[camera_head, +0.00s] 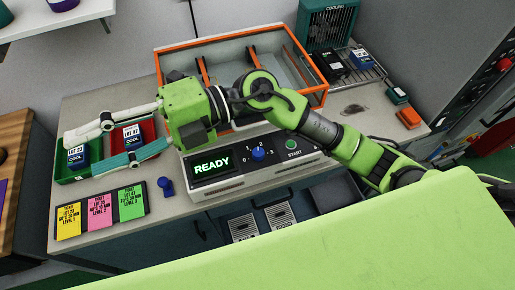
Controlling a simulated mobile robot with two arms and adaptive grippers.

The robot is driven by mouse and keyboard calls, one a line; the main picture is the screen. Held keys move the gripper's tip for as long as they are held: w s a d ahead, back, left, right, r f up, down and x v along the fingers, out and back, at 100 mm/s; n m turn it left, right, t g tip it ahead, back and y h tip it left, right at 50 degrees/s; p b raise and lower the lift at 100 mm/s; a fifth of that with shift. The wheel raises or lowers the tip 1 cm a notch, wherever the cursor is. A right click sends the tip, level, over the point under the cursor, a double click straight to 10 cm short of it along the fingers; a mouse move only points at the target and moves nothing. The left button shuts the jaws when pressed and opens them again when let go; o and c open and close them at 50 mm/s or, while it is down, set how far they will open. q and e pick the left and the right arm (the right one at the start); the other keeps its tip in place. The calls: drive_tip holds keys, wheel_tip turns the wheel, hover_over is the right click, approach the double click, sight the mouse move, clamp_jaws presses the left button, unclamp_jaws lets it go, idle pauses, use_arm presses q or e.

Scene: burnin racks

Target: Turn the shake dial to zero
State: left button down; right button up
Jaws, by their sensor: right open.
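My left gripper is not in view.
The panel also has a READY display (212,166) and a green START button (291,145). A small blue object (166,186) stands on the counter before the machine. Coloured ticket cards (100,208) lie front left. A wire rack (350,72) stands at the back right.

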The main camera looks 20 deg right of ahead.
wheel_tip(320, 180, down, 6)
drive_tip(key=d+f+n+h, duration=0.1)
drive_tip(key=h, duration=0.3)
drive_tip(key=m+t+h, duration=0.2)
drive_tip(key=t+h, duration=0.2)
drive_tip(key=h, duration=1.1)
approach(258, 152)
drive_tip(key=f+p, duration=0.1)
drive_tip(key=f, duration=0.1)
drive_tip(key=f+p, duration=0.1)
drive_tip(key=f, duration=0.2)
drive_tip(key=f+p, duration=0.2)
drive_tip(key=shift+w+d+f, duration=0.1)
drive_tip(key=shift+d+f, duration=0.2)
drive_tip(key=shift+d, duration=0.05)
drive_tip(key=shift+f, duration=0.65)
drive_tip(key=c, duration=1.1)
